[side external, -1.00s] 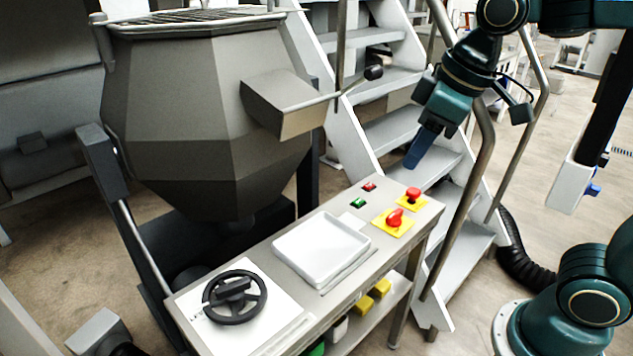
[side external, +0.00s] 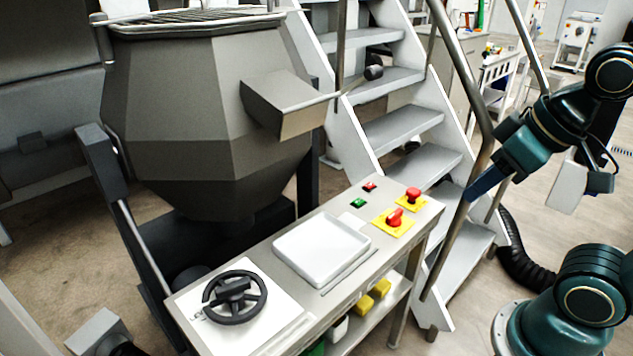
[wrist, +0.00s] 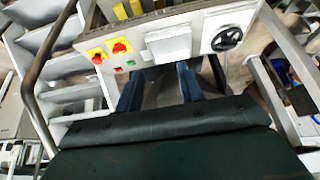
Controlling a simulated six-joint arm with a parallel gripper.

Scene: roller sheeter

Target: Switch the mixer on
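The mixer (side external: 205,110) is a large grey faceted vessel at the left of the side view. The control panel (side external: 300,225) in front of it carries a green button (side external: 358,203), a red button (side external: 369,187), a red rotary knob (side external: 395,217) on a yellow plate and a red mushroom button (side external: 414,195) on another. The wrist view also shows the green button (wrist: 131,63) and red button (wrist: 117,69). My gripper (side external: 472,193) is right of the panel, apart from it and touching none of the controls. In the wrist view its two blue fingers (wrist: 158,76) stand apart with nothing between them.
A white tray (side external: 320,250) and a black handwheel (side external: 235,297) sit on the panel. Metal stairs (side external: 400,127) with a tubular handrail (side external: 466,206) rise behind the panel, and the rail is close to my fingers. The space above the panel is clear.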

